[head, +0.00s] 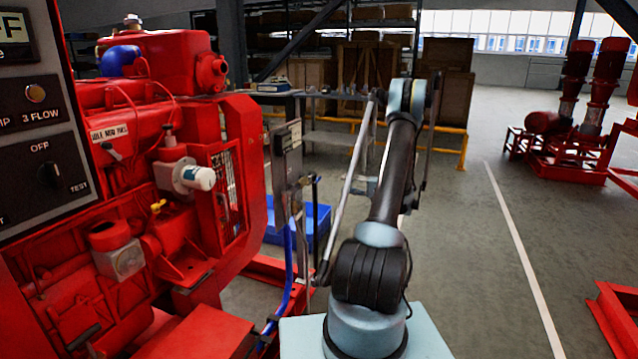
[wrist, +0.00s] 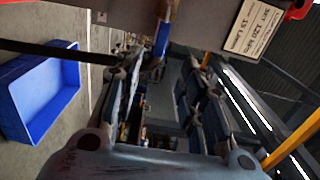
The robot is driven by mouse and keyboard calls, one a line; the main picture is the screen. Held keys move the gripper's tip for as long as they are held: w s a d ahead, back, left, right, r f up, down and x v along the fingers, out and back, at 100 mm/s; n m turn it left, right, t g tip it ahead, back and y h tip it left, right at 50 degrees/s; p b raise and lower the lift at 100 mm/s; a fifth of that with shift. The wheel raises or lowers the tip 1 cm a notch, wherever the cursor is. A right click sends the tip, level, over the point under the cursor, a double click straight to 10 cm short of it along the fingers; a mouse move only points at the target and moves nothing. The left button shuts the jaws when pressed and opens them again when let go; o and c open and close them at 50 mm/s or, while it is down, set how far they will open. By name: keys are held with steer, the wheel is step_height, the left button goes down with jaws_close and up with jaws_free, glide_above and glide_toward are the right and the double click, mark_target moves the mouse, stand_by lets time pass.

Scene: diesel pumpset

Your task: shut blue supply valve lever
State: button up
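A narrow blue piece (wrist: 163,38) with a brass-coloured part above it shows at the top middle of the wrist view. It looks like the blue valve lever, but I cannot be sure. My gripper (wrist: 162,72) has its two fingers apart, with a clear gap between them. The blue piece lies beyond the fingertips, nearer the left one; contact is not clear. In the head view, a grey instrument post (head: 290,150) stands beside the red engine, with a blue hose (head: 288,262) running down it.
A grey panel with a label (wrist: 253,28) lies close above the fingers. A dark rod (wrist: 50,50) crosses the wrist view's left side. A blue bin (head: 318,218) stands behind the post. The red engine (head: 160,180) fills the left. Open floor (head: 465,260) lies right.

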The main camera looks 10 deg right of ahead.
mark_target(320, 179)
steer(key=x, duration=1.3)
steer(key=shift+w+a, duration=0.2)
steer(key=shift+a, duration=0.15)
steer(key=shift+c, duration=0.3)
jaws_close()
